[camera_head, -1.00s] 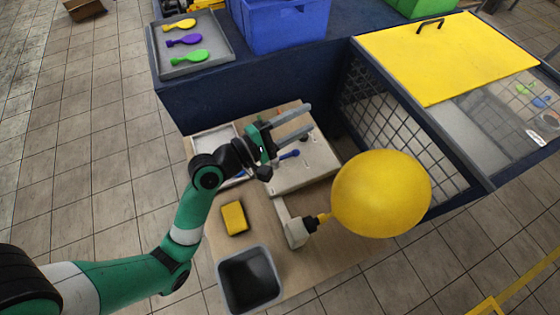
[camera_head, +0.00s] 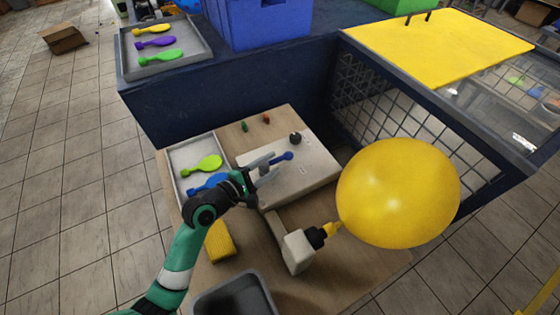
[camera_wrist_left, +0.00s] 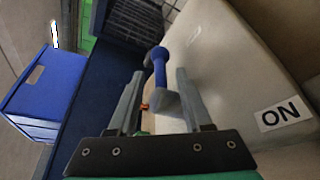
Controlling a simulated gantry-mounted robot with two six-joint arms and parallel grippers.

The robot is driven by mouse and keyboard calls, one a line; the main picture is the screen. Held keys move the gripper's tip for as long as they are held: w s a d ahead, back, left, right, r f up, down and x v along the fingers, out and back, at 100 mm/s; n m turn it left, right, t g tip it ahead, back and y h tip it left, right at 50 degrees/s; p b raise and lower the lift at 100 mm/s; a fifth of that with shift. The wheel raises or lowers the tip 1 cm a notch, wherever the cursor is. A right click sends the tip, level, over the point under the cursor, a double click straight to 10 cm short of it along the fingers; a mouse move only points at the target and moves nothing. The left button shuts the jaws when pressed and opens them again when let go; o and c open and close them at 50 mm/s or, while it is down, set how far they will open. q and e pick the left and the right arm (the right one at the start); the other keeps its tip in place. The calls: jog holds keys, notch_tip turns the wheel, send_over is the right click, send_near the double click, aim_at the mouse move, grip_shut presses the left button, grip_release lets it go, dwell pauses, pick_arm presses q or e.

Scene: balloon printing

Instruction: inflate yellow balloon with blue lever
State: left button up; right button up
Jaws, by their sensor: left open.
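A large inflated yellow balloon (camera_head: 398,192) sits on the black-and-yellow nozzle (camera_head: 322,234) of the pump at the front right of the bench. The blue lever (camera_head: 282,157) stands on the light grey control box (camera_head: 305,175). My left gripper (camera_head: 265,168) is open, just left of the lever in the head view. In the left wrist view the blue lever (camera_wrist_left: 159,70) appears between and beyond the open fingers (camera_wrist_left: 158,98). I cannot tell whether a finger touches it. An "ON" label (camera_wrist_left: 282,114) shows on the box. My right gripper is not in view.
A grey tray (camera_head: 172,165) on the bench holds a green and a blue balloon. A yellow block (camera_head: 220,242) and a dark bin (camera_head: 235,298) lie in front. A blue crate (camera_head: 262,22) and a tray of balloons (camera_head: 165,66) stand behind. A mesh cage with a yellow lid (camera_head: 440,45) is at right.

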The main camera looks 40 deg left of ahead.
aim_at(275, 162)
pick_arm(q)
jog(key=b+x, duration=0.1)
jog(key=x, duration=0.3)
jog(key=shift+w, duration=0.2)
grip_shut()
dwell(1.2)
